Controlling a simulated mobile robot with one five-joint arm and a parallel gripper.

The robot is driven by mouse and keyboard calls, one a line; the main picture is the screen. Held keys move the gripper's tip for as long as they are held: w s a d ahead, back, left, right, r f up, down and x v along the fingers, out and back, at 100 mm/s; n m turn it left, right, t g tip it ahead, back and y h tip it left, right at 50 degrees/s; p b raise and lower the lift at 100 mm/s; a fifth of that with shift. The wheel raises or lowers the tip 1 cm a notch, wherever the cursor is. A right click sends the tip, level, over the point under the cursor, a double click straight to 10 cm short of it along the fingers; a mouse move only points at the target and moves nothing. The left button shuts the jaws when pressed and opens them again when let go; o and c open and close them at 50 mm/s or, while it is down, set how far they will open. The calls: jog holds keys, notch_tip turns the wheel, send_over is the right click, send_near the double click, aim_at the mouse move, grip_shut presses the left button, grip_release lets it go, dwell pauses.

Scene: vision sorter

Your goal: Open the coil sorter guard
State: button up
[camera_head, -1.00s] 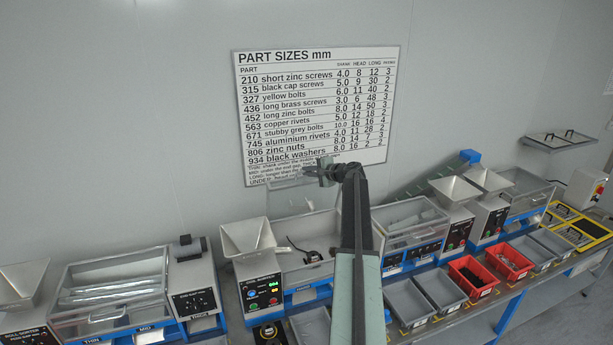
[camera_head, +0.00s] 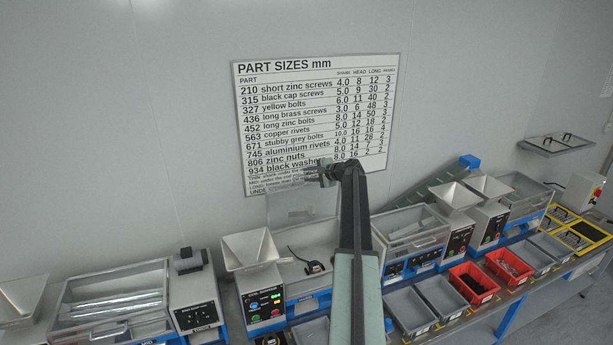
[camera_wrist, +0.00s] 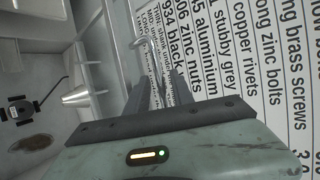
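The coil sorter (camera_head: 263,303) stands below my arm, with a control panel with lit displays and buttons, a metal hopper and an open-topped bay. Its clear guard (camera_head: 292,207) stands raised, nearly upright, above the back of the bay. My gripper (camera_head: 326,172) is at the guard's upper edge, in front of the size chart. In the wrist view, my two fingers (camera_wrist: 156,92) are close together, with a thin strip of chart text between them. A thin bent rod, likely the guard's handle (camera_wrist: 141,42), is at the fingertips; whether they grip it is unclear.
The size chart (camera_head: 250,120) is on the wall behind. Other sorters with clear covers stand left (camera_head: 112,292) and right (camera_head: 415,232). Red bins (camera_head: 473,297) and grey bins (camera_head: 410,328) line the front.

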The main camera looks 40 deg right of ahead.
jog(key=shift+w+a, duration=0.15)
jog(key=shift+a, duration=0.2)
jog(key=p+v, duration=0.1)
jog(key=v, duration=0.2)
jog(key=s, duration=1.2)
jog(key=shift+d, duration=0.3)
